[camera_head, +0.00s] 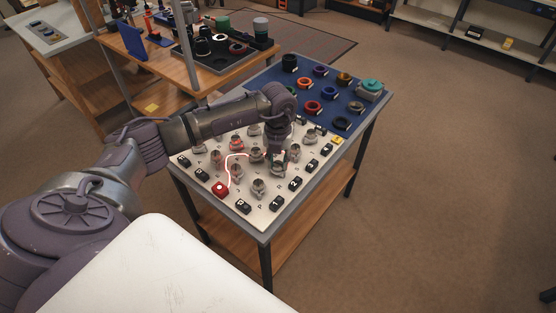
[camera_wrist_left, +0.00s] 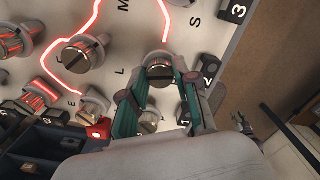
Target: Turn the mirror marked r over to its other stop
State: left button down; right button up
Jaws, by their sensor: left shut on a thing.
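My left gripper (camera_head: 278,150) reaches down from above onto the white board. In the left wrist view its two teal-padded fingers (camera_wrist_left: 160,68) are closed around a round metal mirror mount (camera_wrist_left: 158,62). That mount also shows below the gripper in the head view (camera_head: 278,169). I cannot read its letter, so I cannot tell whether it is the mirror marked r. A glowing red beam line (camera_wrist_left: 163,20) runs to this mount. My right gripper is not in view.
Several similar mounts stand close around, one (camera_wrist_left: 83,52) beside the beam. A red box (camera_head: 220,189) and black numbered blocks (camera_head: 295,184) line the board's edges. A blue mat (camera_head: 300,90) with coloured rings lies behind. The floor at right is clear.

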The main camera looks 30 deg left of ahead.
aim_at(278, 163)
pick_arm(q)
jog(key=n, duration=0.5)
jog(key=shift+w+r+n+p, duration=0.1)
jog(key=shift+r+n+p, duration=0.05)
jog(key=shift+n+p, duration=0.25)
jog(key=shift+n, duration=0.3)
jog(key=c, duration=0.8)
grip_release()
jog(key=shift+c, duration=0.2)
notch_tip(278, 163, up, 12)
